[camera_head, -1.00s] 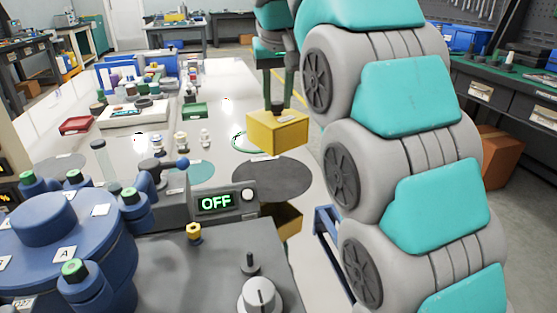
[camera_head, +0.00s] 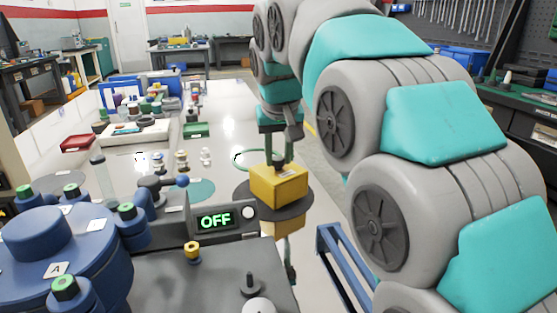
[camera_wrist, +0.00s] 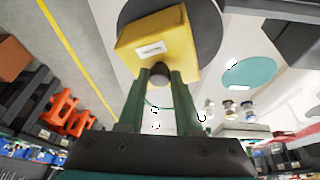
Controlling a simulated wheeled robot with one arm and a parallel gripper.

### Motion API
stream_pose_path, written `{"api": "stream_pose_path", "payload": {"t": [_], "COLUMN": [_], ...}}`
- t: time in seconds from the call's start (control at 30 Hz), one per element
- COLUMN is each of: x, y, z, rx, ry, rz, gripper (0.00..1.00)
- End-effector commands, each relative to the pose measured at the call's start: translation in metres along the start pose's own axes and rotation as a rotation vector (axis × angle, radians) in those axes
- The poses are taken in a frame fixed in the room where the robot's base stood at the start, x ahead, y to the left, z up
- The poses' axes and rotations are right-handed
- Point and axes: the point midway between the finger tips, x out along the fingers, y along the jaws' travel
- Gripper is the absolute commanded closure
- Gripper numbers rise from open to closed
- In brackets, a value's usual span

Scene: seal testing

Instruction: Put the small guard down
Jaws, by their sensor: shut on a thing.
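The small guard is a yellow box (camera_head: 278,187) with a white label and a dark knob on top. My gripper (camera_head: 279,163) is shut on its knob from above. In the head view the guard is over the dark round mat (camera_head: 243,193) on the white table; I cannot tell whether it touches the mat. In the wrist view the yellow guard (camera_wrist: 158,45) is upright between the green fingertips (camera_wrist: 160,75), with the dark mat (camera_wrist: 208,30) behind it.
A grey tester with an "OFF" display (camera_head: 215,220) stands just left of the mat. A blue turret (camera_head: 50,240) is at front left. A teal round mat (camera_head: 198,191) and small fittings (camera_head: 182,161) lie farther back. A green tray (camera_head: 196,130) is beyond.

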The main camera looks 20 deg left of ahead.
Motion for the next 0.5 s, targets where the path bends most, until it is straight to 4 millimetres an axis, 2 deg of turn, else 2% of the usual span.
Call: {"api": "stream_pose_path", "payload": {"t": [0.13, 0.5], "x": [0.011, 0.014], "y": [-0.001, -0.001], "z": [0.006, 0.006], "rx": [0.000, 0.000], "ry": [0.000, 0.001], "rz": [0.000, 0.000], "gripper": [1.00, 1.00]}}
